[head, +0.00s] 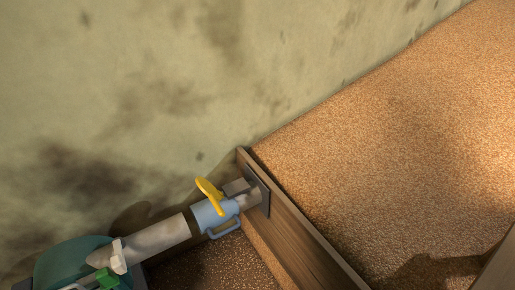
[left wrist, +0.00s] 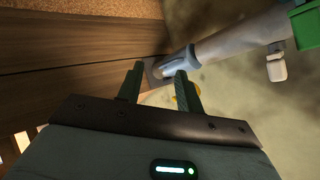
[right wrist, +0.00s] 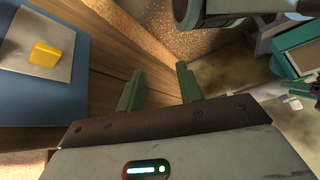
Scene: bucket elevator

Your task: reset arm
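My left gripper (left wrist: 158,84) shows in the left wrist view with its two green fingers apart and nothing between them. Beyond the fingertips are a wooden board and a pale pipe with a blue coupling (left wrist: 183,63); I cannot tell the exact distance. My right gripper (right wrist: 157,86) shows in the right wrist view, also open and empty, with wooden boards beyond its fingers. Neither gripper shows in the head view. There, the blue coupling (head: 207,215) with a yellow lever (head: 209,195) joins the pipe to a plate on the wooden board (head: 305,238).
Brown grain (head: 400,140) fills the area right of the board. A stained wall (head: 150,80) stands behind. A teal machine (head: 70,262) is at lower left. In the right wrist view, a blue panel (right wrist: 45,105) carries a plate with a yellow piece (right wrist: 44,54).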

